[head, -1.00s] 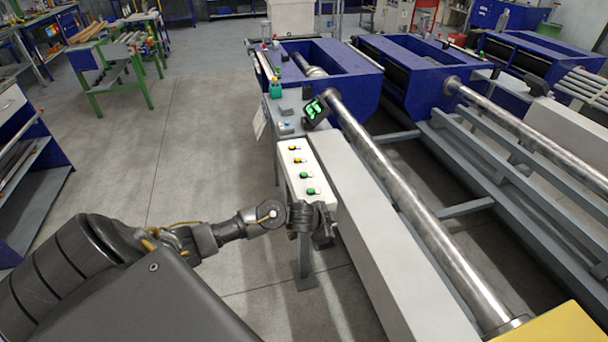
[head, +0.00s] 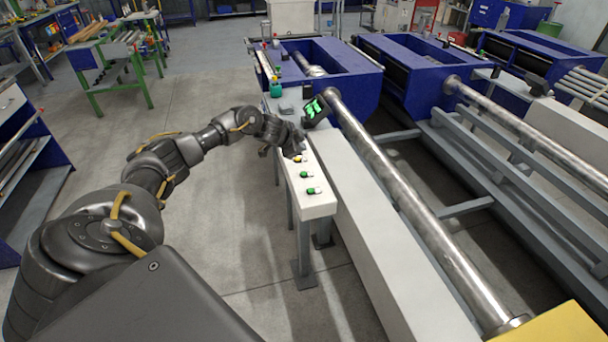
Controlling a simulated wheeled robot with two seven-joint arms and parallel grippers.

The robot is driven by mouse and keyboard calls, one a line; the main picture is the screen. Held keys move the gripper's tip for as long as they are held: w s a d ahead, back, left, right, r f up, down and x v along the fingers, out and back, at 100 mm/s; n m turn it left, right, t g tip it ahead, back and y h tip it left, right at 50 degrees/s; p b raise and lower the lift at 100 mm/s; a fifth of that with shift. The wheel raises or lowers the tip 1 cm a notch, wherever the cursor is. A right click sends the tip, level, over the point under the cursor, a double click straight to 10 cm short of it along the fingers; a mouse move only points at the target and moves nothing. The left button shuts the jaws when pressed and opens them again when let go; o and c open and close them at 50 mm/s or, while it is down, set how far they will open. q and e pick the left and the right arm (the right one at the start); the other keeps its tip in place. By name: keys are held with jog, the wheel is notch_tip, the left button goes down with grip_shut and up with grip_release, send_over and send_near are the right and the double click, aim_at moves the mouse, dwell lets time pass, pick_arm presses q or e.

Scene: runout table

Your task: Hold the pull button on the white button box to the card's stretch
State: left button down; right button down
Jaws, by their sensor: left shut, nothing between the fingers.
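The white button box (head: 317,207) is a long narrow panel on legs in the middle of the view. Two green buttons (head: 310,190) show at its near end, with part of a yellow button (head: 298,160) beyond them. My left gripper (head: 296,151) is over the far end of the box, shut and empty. It hides the farthest button; I cannot tell whether it touches it. I cannot make out labels, so which button is the pull button is not clear. A display with green digits (head: 315,108) stands just beyond the box. The card does not show clearly. My right gripper is out of view.
A long grey beam (head: 385,255) and a steel bar (head: 410,210) run along the right of the box. Blue machine frames (head: 325,65) are at the back. Open floor lies left.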

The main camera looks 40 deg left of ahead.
pick_arm(q)
jog(key=b, duration=0.7)
send_over(305, 172)
jog(key=s, duration=0.2)
notch_tip(305, 172, down, 7)
jog(key=shift+r, duration=0.1)
jog(key=shift+a+f+b, duration=0.1)
jog(key=shift+f+b, duration=0.45)
jog(key=shift+f, duration=0.45)
jog(key=shift+f, duration=0.15)
dwell(0.6)
jog(key=shift+f, duration=0.25)
jog(key=shift+s+f, duration=0.1)
jog(key=shift+f, duration=0.45)
dwell(4.0)
